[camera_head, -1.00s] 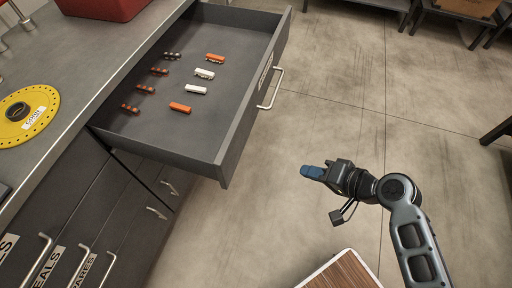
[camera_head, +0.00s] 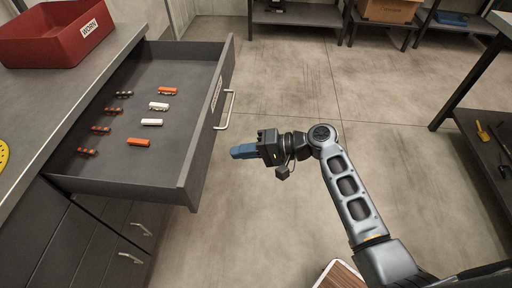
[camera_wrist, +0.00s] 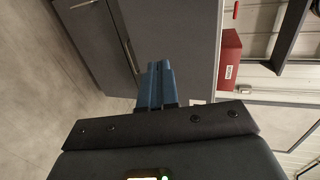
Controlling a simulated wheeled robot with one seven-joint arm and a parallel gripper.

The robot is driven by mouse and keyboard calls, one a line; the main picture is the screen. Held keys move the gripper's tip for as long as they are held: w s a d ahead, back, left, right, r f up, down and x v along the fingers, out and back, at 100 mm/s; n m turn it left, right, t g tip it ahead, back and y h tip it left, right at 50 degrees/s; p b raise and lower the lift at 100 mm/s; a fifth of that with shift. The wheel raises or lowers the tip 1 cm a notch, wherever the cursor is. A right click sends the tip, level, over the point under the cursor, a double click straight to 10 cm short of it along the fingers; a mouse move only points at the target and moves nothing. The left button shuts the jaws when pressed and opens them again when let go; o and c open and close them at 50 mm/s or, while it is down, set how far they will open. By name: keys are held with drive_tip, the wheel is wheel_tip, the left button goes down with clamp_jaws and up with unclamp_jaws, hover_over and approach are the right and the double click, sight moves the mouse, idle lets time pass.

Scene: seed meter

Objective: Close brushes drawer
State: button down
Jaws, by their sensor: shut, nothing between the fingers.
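The open drawer (camera_head: 172,187) sticks out from the grey cabinet at the left of the head view. Its front carries a pale bar handle (camera_head: 228,110) and a label (camera_head: 216,92) too small to read. Inside lie orange blocks (camera_head: 138,142), white blocks (camera_head: 152,122) and several dark-and-orange pieces (camera_head: 101,130). My gripper (camera_head: 236,152) is shut and empty, with blue fingers pointing left towards the drawer front. In the head view it appears to the right of the front, just below the handle, apart from it. The shut fingers also show in the wrist view (camera_wrist: 156,84).
A red bin (camera_head: 58,38) labelled WORN stands on the counter (camera_head: 52,105). A shelf unit (camera_head: 475,125) stands at the right and low racks (camera_head: 300,15) at the back. A wood-topped piece (camera_head: 340,276) is at the bottom. The floor between is clear.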

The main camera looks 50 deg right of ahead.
sight(205, 153)
drive_tip(key=x, duration=0.4)
drive_tip(key=r+p+x, duration=0.1)
drive_tip(key=x, duration=0.1)
drive_tip(key=shift+w+a+f, duration=0.1)
drive_tip(key=shift+w+a, duration=0.25)
drive_tip(key=shift+w, duration=0.1)
drive_tip(key=shift+w+a, duration=0.3)
drive_tip(key=shift+w, duration=0.05)
drive_tip(key=w+a+b, duration=0.5)
drive_tip(key=w+a, duration=0.2)
drive_tip(key=w, duration=0.2)
drive_tip(key=w+a+b, duration=0.5)
drive_tip(key=w+a, duration=0.2)
drive_tip(key=w, duration=0.2)
drive_tip(key=w+a+b, duration=0.5)
drive_tip(key=w+a, duration=0.2)
drive_tip(key=w, duration=0.2)
drive_tip(key=shift+w+a+f, duration=0.15)
drive_tip(key=shift+w+a, duration=0.05)
drive_tip(key=shift+w, duration=0.05)
drive_tip(key=shift+w+a+b, duration=0.35)
drive_tip(key=shift+w+b, duration=0.05)
drive_tip(key=shift+w, duration=0.05)
drive_tip(key=shift+a+r, duration=0.1)
drive_tip(key=shift+r, duration=0.25)
drive_tip(key=shift+r, duration=0.1)
